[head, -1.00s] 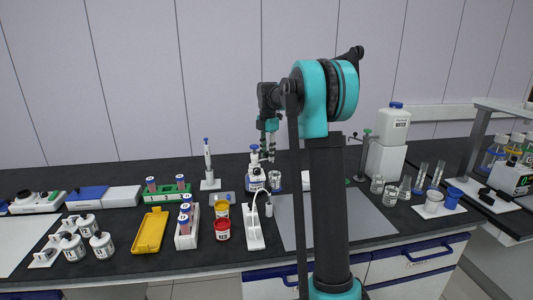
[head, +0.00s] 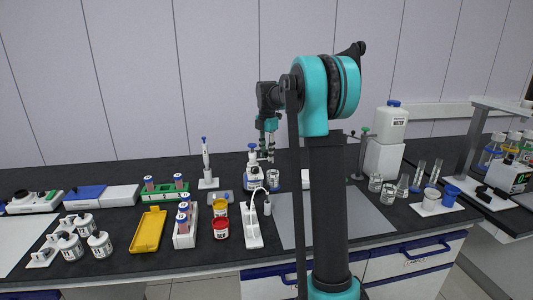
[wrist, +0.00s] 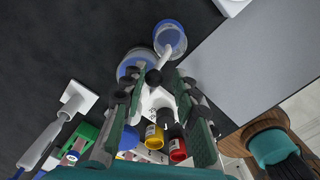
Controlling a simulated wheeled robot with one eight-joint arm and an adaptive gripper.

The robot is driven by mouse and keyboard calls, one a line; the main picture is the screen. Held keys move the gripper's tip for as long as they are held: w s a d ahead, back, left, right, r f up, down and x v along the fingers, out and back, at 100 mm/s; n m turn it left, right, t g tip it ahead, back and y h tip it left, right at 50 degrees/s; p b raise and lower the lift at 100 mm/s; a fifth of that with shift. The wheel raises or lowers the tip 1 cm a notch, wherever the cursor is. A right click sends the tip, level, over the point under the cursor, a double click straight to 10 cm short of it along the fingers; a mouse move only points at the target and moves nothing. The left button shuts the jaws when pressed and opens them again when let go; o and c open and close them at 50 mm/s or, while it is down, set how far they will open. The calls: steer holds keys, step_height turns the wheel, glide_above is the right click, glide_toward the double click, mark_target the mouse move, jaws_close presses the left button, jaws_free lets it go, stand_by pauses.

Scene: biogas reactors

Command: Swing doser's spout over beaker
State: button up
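The doser (head: 252,174), a bottle-top dispenser with a white head and blue parts, stands on the bench in the head view. The glass beaker (head: 272,180) stands close to its right. In the wrist view the doser's bottle (wrist: 133,62) lies beyond my fingertips. The white spout (wrist: 163,57) runs from a black knob (wrist: 153,77) toward the beaker (wrist: 170,34) and overlaps its near rim. The wrist view does not settle the spout's height. My gripper (wrist: 156,84) is open, with a finger on each side of the doser's head; contact is unclear.
A pipette on a stand (head: 207,168) is left of the doser. A red jar (head: 222,229), a yellow jar (head: 221,209) and a white holder with a tube (head: 252,230) stand in front. A grey mat (head: 370,216) lies to the right, partly hidden behind my arm.

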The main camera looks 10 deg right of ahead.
steer(key=shift+w+a+r, duration=0.1)
steer(key=shift+w+a, duration=0.05)
steer(key=shift+w, duration=0.1)
stand_by(0.4)
steer(key=shift+r, duration=3.65)
